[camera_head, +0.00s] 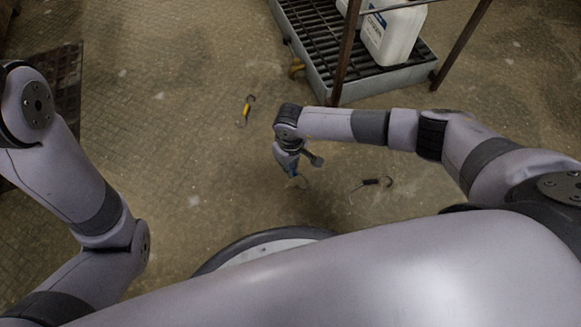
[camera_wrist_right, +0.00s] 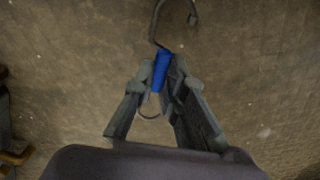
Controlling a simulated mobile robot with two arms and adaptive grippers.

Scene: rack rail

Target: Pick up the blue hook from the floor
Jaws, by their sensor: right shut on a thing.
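The blue hook (camera_wrist_right: 161,72) has a blue grip and dark curved metal ends. In the right wrist view it sits between the fingers of my right gripper (camera_wrist_right: 160,84), which is shut on its blue grip. One curved end points up the picture and the other curls back between the fingers. In the head view my right gripper (camera_head: 300,165) is low over the floor, and a bit of the blue hook (camera_head: 292,169) shows at it. I cannot tell whether the hook touches the floor. My left gripper is out of view.
A yellow hook (camera_head: 246,110) and a black hook (camera_head: 371,183) lie on the floor (camera_head: 180,130). A rack with a grated tray (camera_head: 350,88) holds a white jug (camera_head: 392,35) at the top right. A dark grate (camera_head: 66,95) is at the left.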

